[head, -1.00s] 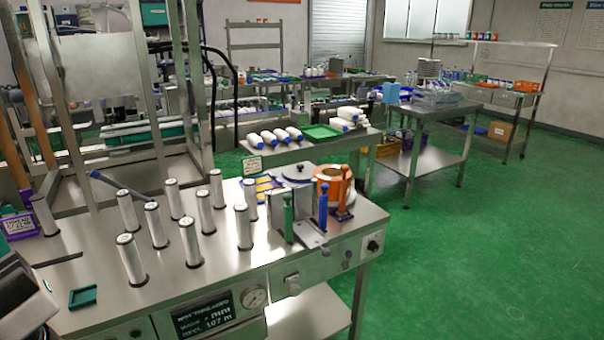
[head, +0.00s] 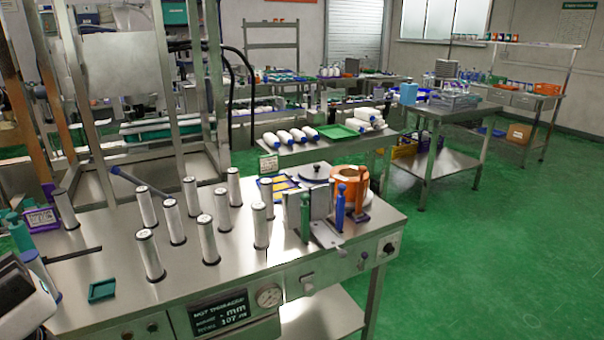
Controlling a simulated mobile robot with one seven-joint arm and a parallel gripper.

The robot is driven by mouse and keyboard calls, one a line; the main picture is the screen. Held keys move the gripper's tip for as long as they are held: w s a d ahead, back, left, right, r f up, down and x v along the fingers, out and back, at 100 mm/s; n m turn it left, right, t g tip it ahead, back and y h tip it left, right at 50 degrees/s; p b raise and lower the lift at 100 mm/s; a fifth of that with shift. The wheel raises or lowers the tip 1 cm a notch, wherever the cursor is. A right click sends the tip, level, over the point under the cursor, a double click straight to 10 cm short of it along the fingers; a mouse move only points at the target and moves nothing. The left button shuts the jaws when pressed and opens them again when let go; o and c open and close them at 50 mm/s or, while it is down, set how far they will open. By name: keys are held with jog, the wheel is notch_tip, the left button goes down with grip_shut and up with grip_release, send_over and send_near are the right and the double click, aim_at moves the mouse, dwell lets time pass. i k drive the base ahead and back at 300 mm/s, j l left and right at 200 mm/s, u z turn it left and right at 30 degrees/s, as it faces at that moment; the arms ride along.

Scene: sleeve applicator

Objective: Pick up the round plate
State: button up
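A round grey plate with a dark blue knob on top (head: 316,173) lies flat towards the back right of the steel workbench (head: 235,255) in the head view. A grey upright block and an orange ring-shaped roll stand close by it, and the block hides part of its front edge. My gripper is not in view. Only a white and dark part of my arm (head: 24,298) shows at the lower left edge, well apart from the plate.
Several upright white cylinders (head: 150,256) stand left of the plate. Green (head: 305,218) and blue (head: 340,208) handled tools stand in front of it, and an orange roll (head: 348,186) to its right. A teal tray (head: 102,290) lies at front left. The green floor at right is clear.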

aim_at(312, 172)
jog(key=i+l+u, duration=0.15)
jog(key=u, duration=1)
jog(key=l+u, duration=0.7)
jog(key=l, duration=0.3)
jog(key=l+u, duration=0.35)
jog(key=l, duration=0.65)
jog(key=k+l, duration=0.1)
jog(key=l, duration=0.95)
jog(key=k+l+u, duration=0.1)
jog(key=l, duration=0.4)
jog(key=k+l, duration=0.15)
jog(key=l, duration=0.4)
jog(key=i+l, duration=0.15)
jog(key=l, duration=0.25)
jog(key=i+l, duration=0.1)
jog(key=l, duration=0.3)
